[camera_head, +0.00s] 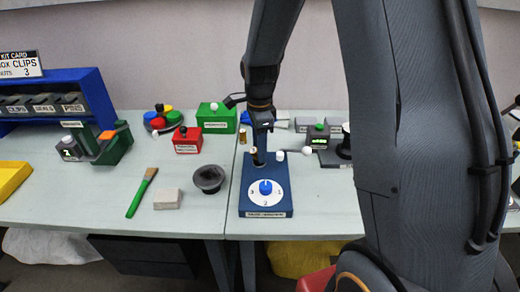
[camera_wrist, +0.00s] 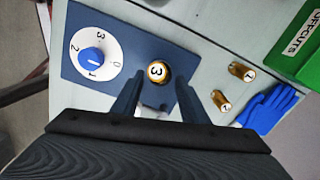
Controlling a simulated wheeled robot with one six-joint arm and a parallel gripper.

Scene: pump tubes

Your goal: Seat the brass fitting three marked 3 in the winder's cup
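The brass fitting marked 3 (camera_wrist: 157,72) stands upright on the blue winder (camera_wrist: 84,82), its numbered end facing the wrist camera. In the head view, brass (camera_head: 254,151) shows at the winder's back, beside my fingers. My gripper (camera_wrist: 158,80) is open, its fingertips on either side of the fitting, with a gap showing on both sides. The gripper also shows in the head view (camera_head: 261,158), low over the winder (camera_head: 266,214). The cup itself is hidden, so I cannot tell how deep the fitting sits.
Brass fittings marked 1 (camera_wrist: 241,71) and 2 (camera_wrist: 221,100) are beside the winder, near a blue glove (camera_wrist: 268,108) and a green box (camera_wrist: 299,47).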

